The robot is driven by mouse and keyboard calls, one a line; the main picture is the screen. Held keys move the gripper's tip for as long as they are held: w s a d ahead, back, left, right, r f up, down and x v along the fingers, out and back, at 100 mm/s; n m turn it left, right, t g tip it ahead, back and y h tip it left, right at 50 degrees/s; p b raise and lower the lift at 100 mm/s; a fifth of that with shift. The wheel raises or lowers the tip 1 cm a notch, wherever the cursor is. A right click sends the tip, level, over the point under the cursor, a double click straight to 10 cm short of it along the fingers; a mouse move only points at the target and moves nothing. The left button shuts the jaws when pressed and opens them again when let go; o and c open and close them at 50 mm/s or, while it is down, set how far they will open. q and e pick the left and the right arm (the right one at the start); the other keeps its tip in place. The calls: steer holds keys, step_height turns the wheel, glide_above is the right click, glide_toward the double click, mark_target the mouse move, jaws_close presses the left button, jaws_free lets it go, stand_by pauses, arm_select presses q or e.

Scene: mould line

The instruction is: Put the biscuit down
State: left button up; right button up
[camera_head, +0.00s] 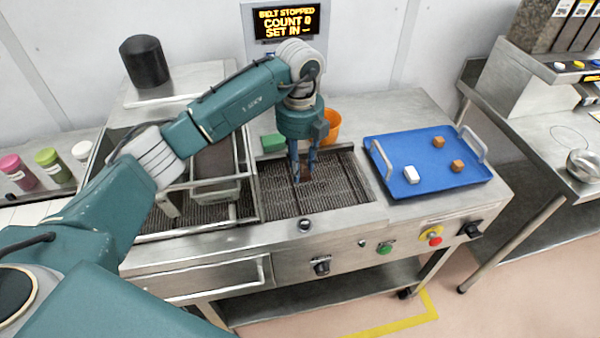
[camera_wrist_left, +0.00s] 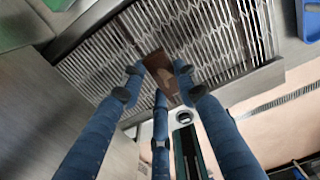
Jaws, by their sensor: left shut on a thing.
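My left gripper (camera_head: 303,175) points down over the wire mesh belt (camera_head: 335,190) in the head view. Its blue fingers are shut on a brown biscuit (camera_head: 306,173). In the left wrist view the brown biscuit (camera_wrist_left: 161,72) sits between the fingertips of the left gripper (camera_wrist_left: 160,92), with the mesh belt (camera_wrist_left: 225,40) behind it. I cannot tell whether the biscuit touches the belt. My right gripper is not in view.
A blue tray (camera_head: 440,180) to the right holds two brown pieces (camera_head: 457,165) and a white piece (camera_head: 411,174). An orange cup (camera_head: 332,124) and a green block (camera_head: 273,142) stand behind the belt. A sign (camera_head: 287,21) reads "BELT STOPPED".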

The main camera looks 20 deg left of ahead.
mark_target(300, 184)
arm_select(q)
step_height(300, 184, down, 4)
steer(key=shift+r+p, duration=0.25)
steer(key=shift+p, duration=0.25)
steer(key=shift+f, duration=0.35)
steer(key=shift+f, duration=0.2)
steer(key=o, duration=0.8)
steer(key=shift+r, duration=0.2)
